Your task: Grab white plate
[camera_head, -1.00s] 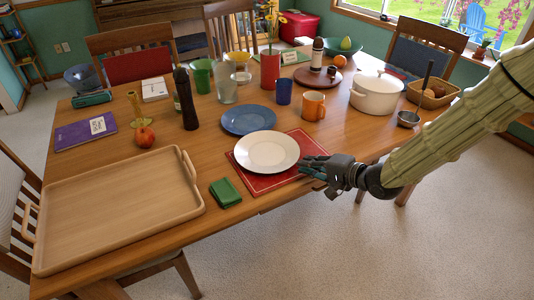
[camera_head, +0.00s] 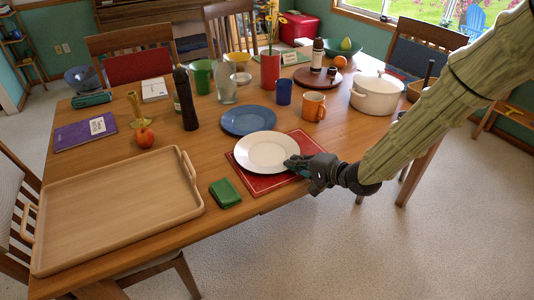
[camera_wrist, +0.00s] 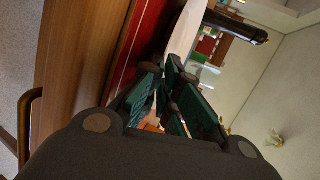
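The white plate (camera_head: 266,151) lies flat on a red placemat (camera_head: 259,185) near the table's front edge. My gripper (camera_head: 292,163) is at the plate's right rim in the head view, and its fingers cover a small part of that rim. In the wrist view, the pale plate (camera_wrist: 186,32) shows nearly edge-on and runs down to my green-padded fingertips (camera_wrist: 165,68). The tips are close together and look shut on the rim. The exact contact is partly hidden by the fingers.
A blue plate (camera_head: 248,120) lies just behind the white one. An orange mug (camera_head: 313,105) and a white pot (camera_head: 377,94) stand behind to the right. A green folded cloth (camera_head: 225,193) and a wooden tray (camera_head: 112,207) lie to the left.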

